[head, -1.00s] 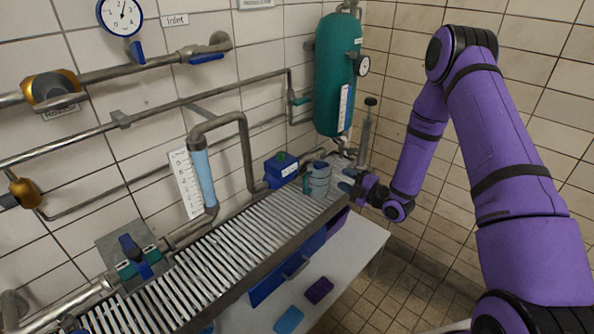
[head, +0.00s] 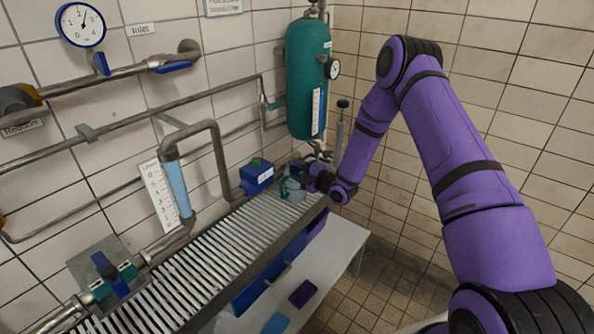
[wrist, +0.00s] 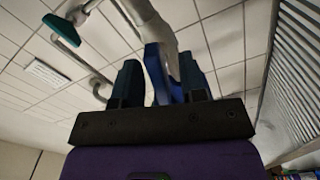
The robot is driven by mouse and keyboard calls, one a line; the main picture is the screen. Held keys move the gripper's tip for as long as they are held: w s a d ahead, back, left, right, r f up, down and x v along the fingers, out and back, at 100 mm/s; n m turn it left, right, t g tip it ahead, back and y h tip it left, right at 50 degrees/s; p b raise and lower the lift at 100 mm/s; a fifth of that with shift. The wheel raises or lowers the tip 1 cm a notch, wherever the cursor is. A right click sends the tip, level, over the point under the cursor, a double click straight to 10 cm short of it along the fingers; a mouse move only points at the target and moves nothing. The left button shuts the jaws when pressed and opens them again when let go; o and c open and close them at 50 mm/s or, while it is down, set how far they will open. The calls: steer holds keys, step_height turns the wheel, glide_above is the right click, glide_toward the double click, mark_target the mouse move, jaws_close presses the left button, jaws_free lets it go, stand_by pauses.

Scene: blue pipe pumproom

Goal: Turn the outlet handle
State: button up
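A blue lever handle (wrist: 157,76), which I take to be the outlet handle, sits on a pale pipe in the wrist view. My gripper (wrist: 163,70) has its two dark teal fingers apart, with the blue handle between them. A narrow gap shows by the left finger; contact on the right side is unclear. In the head view my gripper (head: 306,180) is at the far end of the slatted rack, below the green tank. There it hides the handle.
The green tank (head: 308,80) and a standing metal cylinder (head: 339,135) are behind. Open floor lies to the right.

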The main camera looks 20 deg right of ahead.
steer(key=shift+a, duration=0.1)
jaws_close()
steer(key=shift+m, duration=0.4)
steer(key=m, duration=0.6)
steer(key=shift+m, duration=0.3)
steer(key=m, duration=0.3)
steer(key=shift+m, duration=2.1)
